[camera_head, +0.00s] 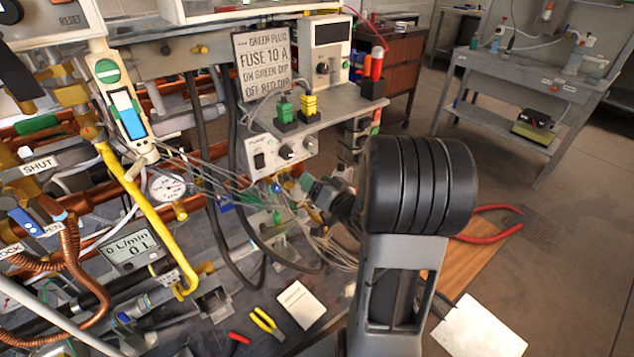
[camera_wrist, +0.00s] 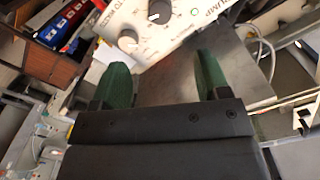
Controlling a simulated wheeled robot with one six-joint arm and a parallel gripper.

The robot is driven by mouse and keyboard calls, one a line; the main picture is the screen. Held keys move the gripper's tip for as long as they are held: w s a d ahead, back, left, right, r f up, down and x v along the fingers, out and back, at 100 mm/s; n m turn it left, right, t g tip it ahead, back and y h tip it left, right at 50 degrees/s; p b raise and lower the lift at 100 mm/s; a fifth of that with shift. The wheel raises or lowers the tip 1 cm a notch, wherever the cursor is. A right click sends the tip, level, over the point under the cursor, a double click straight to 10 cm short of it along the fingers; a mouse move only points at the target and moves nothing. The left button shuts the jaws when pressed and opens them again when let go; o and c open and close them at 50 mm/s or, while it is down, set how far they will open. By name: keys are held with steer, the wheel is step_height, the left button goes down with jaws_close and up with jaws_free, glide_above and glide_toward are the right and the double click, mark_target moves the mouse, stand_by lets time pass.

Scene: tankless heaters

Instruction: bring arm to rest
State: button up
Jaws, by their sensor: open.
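My arm (camera_head: 418,190) stands in the right middle of the head view, its thick black joint raised over the bench. In the wrist view my gripper (camera_wrist: 162,78) has its two green fingers spread wide, with nothing between them. In the head view the gripper end points left, partly hidden behind my arm, near the thin wires. The control box (camera_head: 268,158) also shows in the head view, left of and above my gripper; I see no contact.
Pipes, a yellow pipe (camera_head: 150,215) and a gauge (camera_head: 167,186) crowd the left. Yellow-handled pliers (camera_head: 267,322) and a white card (camera_head: 301,304) lie on the bench. Green (camera_head: 285,110) and yellow (camera_head: 308,105) plugs stand on the box's shelf. Open floor lies right.

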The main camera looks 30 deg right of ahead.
stand_by(0.4)
steer(key=s+d+f+g+h, duration=0.2)
steer(key=d+f+g+h, duration=0.25)
steer(key=f, duration=0.25)
steer(key=s+r+g+h+p, duration=0.1)
steer(key=s+g+p, duration=0.3)
steer(key=s+g, duration=0.15)
steer(key=s+a+r+n+g+y+p, duration=0.1)
steer(key=s+a+r+p, duration=0.1)
steer(key=a+r+p, duration=0.2)
steer(key=s+a+r+n+g+y+p, duration=0.1)
steer(key=s+a+r+n+p, duration=0.1)
steer(key=a+r, duration=0.6)
steer(key=s+a+r+n+g+y+p, duration=0.1)
steer(key=s+a+r+p, duration=0.3)
steer(key=r, duration=0.8)
steer(key=a+n+g+p, duration=0.1)
steer(key=a+p, duration=0.1)
steer(key=p, duration=0.1)
steer(key=shift+s+a, duration=0.2)
steer(key=shift+a, duration=0.1)
